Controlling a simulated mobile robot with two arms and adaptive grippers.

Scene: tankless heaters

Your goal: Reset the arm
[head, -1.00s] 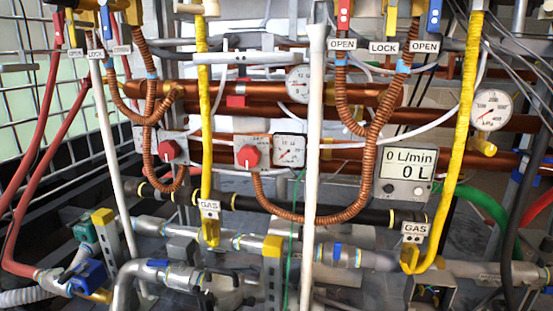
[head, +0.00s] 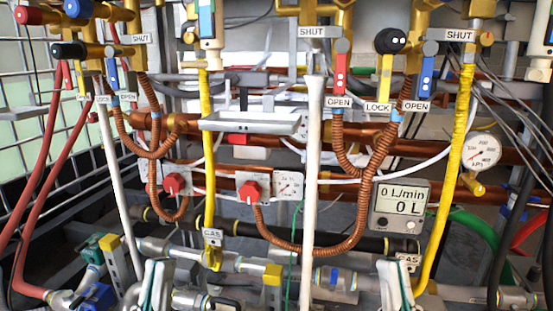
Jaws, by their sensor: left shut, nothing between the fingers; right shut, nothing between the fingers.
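My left gripper (head: 155,280) shows at the bottom edge, left of centre, as a pale upright shape with dark green edges. My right gripper (head: 395,282) shows the same way at the bottom edge, right of centre. Both look shut and empty, in front of the lower pipes. Most of each gripper and both arms are cut off by the bottom edge.
Copper corrugated hoses (head: 315,250) and yellow gas pipes (head: 450,170) hang in front of a rack. Red knobs (head: 250,190), a flow display (head: 400,207), a gauge (head: 482,151) and labelled valves (head: 341,72) are around. A grey shelf (head: 255,122) juts out at centre.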

